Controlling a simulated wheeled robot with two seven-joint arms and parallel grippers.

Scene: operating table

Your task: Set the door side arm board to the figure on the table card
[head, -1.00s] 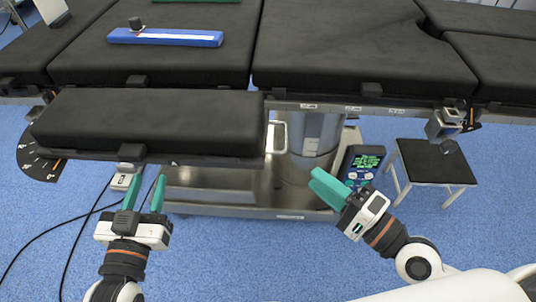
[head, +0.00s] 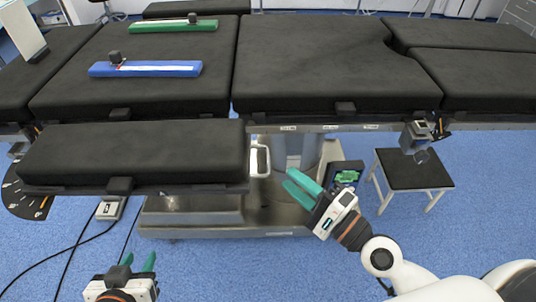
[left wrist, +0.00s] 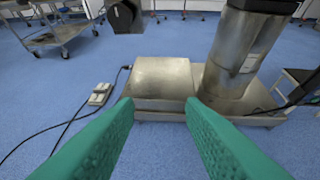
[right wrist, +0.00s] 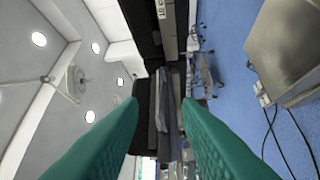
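A long black padded arm board (head: 130,152) lies along the near side of the operating table (head: 330,55). A black dial with white marks and an orange line (head: 25,197) sits below its left end. A pale loop handle (head: 259,160) is at its right end. A white card (head: 22,30) stands on the table at far left; no figure is readable. My left gripper (head: 138,262) is open and empty, below and in front of the board. My right gripper (head: 303,188) is open and empty, below and right of the handle, apart from it.
A blue ruled bar (head: 146,69) and a green one (head: 173,26) lie on the table. Another black padded board (head: 195,8) is at the far side. A hand control (head: 346,176) is behind my right gripper. A stool (head: 412,170) stands right. Cables cross the floor at left.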

